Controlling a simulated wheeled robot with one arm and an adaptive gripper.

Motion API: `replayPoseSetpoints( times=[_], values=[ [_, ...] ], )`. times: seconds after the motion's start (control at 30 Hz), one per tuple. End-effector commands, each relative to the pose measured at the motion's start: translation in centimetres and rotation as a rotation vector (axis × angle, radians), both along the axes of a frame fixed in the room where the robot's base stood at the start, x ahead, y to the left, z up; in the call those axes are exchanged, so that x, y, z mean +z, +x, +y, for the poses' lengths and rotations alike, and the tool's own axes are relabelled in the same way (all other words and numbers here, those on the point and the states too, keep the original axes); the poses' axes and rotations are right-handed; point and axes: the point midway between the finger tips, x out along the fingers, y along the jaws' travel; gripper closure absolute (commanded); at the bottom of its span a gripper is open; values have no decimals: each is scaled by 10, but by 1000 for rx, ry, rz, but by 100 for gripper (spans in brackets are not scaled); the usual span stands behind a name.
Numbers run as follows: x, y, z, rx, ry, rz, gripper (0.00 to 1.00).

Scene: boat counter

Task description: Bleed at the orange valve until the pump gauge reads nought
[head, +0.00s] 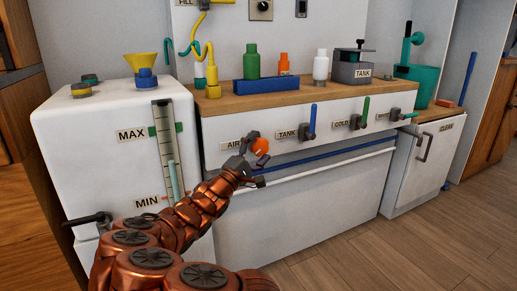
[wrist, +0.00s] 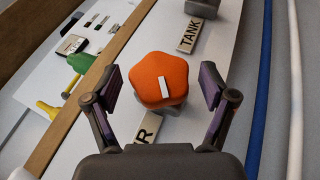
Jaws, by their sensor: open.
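The orange valve (head: 261,146) is a lobed knob on the white counter front beside the AIR label (head: 233,146). In the wrist view the orange valve (wrist: 158,73) carries a white bar mark, tilted a little from upright. My gripper (head: 254,165) is open at the knob. In the wrist view my gripper (wrist: 160,88) has one finger on each side of the knob, with a visible gap on both sides. A small dial-like square (wrist: 72,44) shows on the back panel, but I cannot tell whether it is the pump gauge, and no reading is legible.
The TANK tap (head: 310,122), with a blue lever, and the COLD tap (head: 359,115), with a green lever, sit right of the valve. A blue rail (head: 330,155) runs below. A white tank (head: 85,125) with MAX and MIN marks stands left. Bottles stand on the counter above.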

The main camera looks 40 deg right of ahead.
Motion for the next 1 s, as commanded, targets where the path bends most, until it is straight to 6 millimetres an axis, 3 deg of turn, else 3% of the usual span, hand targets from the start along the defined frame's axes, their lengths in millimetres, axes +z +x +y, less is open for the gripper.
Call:
replayPoseSetpoints(
  times=[0.47, 1.0],
  values=[
    [-4, 0, 9, 2, 1, 1, 16],
    [-28, -5, 67, 3, -1, 1, 16]
  ],
)
